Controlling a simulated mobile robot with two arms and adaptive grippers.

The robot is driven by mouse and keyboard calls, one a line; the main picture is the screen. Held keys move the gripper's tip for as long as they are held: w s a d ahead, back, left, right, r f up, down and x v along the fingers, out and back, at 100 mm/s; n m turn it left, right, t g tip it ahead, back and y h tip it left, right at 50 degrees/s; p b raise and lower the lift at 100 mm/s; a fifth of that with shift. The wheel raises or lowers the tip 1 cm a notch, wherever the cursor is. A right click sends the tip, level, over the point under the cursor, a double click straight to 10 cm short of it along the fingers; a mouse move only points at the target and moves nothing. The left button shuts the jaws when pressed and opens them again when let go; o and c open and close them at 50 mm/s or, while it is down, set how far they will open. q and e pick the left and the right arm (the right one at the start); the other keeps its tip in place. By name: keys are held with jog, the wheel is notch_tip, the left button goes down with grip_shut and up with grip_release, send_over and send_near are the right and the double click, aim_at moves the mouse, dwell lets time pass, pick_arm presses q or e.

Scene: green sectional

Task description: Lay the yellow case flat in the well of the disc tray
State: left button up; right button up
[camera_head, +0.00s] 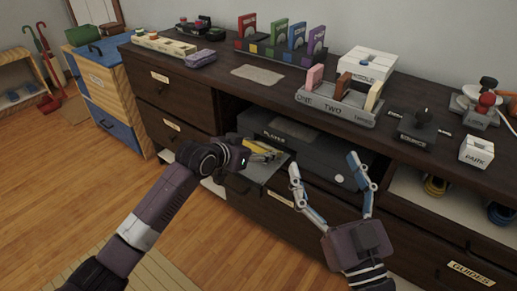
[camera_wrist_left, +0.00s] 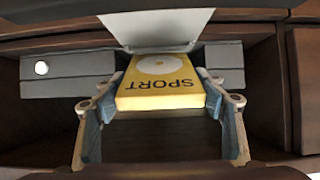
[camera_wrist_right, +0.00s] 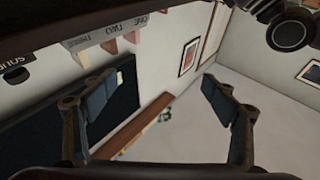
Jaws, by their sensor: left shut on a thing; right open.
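The yellow case (camera_wrist_left: 160,97), lettered SPORT with a pale disc design, is held between the fingers of my left gripper (camera_wrist_left: 157,98). In the head view my left gripper (camera_head: 254,153) and the yellow case (camera_head: 266,153) are at the front of the dark player (camera_head: 300,143), over the pale grey disc tray (camera_head: 252,172). The tray (camera_wrist_left: 150,24) shows beyond the case in the left wrist view; its well is hidden, and I cannot tell if the case touches it. My right gripper (camera_head: 327,167) is open and empty, in front of the player.
The player sits in an open bay of the dark cabinet (camera_head: 180,92). On the top stand coloured upright cases in a rack (camera_head: 285,55), a ONE TWO THREE holder (camera_head: 335,107) and a PARK block (camera_head: 477,152). A blue and wood chest (camera_head: 103,88) is at left.

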pick_arm(q)
jog(key=shift+s+a+f+b, duration=0.1)
jog(key=shift+s+f+b, duration=0.1)
jog(key=shift+b, duration=0.15)
jog(key=shift+f+t+h+b, duration=0.1)
jog(key=shift+t+h+b, duration=0.2)
jog(key=shift+t+b, duration=0.1)
pick_arm(e)
jog(key=s+r+t+y, duration=0.1)
jog(key=s+r+t, duration=0.2)
jog(key=r, duration=0.3)
jog(key=shift+s+r+t, duration=0.4)
jog(key=shift+t, duration=0.1)
pick_arm(q)
jog(key=o, duration=1.3)
jog(key=shift+c, duration=0.2)
jog(key=shift+a, duration=0.1)
jog(key=v, duration=1.2)
